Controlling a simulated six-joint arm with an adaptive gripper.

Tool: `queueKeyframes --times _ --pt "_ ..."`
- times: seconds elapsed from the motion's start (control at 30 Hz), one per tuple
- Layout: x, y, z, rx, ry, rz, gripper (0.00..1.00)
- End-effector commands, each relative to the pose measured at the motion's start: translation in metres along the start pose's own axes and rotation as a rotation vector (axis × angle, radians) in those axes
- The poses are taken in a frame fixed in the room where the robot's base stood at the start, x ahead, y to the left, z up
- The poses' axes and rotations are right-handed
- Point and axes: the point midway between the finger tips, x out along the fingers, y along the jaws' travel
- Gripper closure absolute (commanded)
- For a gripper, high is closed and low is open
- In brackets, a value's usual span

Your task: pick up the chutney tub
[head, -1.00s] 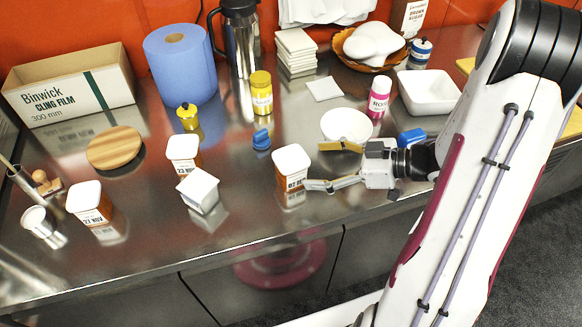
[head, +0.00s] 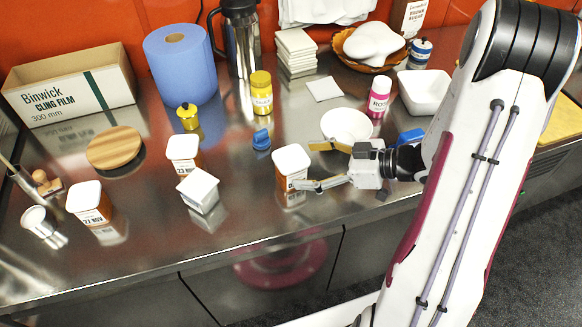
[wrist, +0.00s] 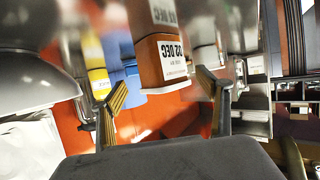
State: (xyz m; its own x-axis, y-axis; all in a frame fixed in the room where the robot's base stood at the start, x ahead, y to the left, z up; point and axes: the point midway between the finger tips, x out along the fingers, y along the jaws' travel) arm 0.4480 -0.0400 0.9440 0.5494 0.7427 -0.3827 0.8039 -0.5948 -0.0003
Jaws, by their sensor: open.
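Several orange-brown tubs with white lids and date labels stand on the steel counter; I cannot read which holds chutney. The one nearest my gripper (head: 306,166) is the tub dated 02 DEC (head: 290,160). My gripper is open and empty, with its fingertips just right of this tub, one towards the back and one towards the front. In the wrist view the same tub (wrist: 168,58) appears upside down between and beyond the fingers. The other tubs are dated 27 NOV (head: 89,203) and 23 NOV (head: 183,150).
A white box-like tub (head: 198,190) lies tilted left of the 02 DEC tub. A white bowl (head: 346,124) stands close behind my gripper, and a blue object (head: 410,136) is beside my wrist. A small blue item (head: 261,139) sits behind-left. The counter's front strip is clear.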

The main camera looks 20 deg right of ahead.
Motion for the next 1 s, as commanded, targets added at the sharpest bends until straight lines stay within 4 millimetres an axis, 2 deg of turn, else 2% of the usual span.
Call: queueKeyframes --times 0.17,0.7,1.0 --pt "0.005 -0.001 0.001 0.001 0.000 -0.001 0.24" --pt "0.049 -0.004 0.003 0.000 0.000 -0.001 0.24" --pt "0.052 -0.004 0.003 0.000 0.000 0.001 0.24"
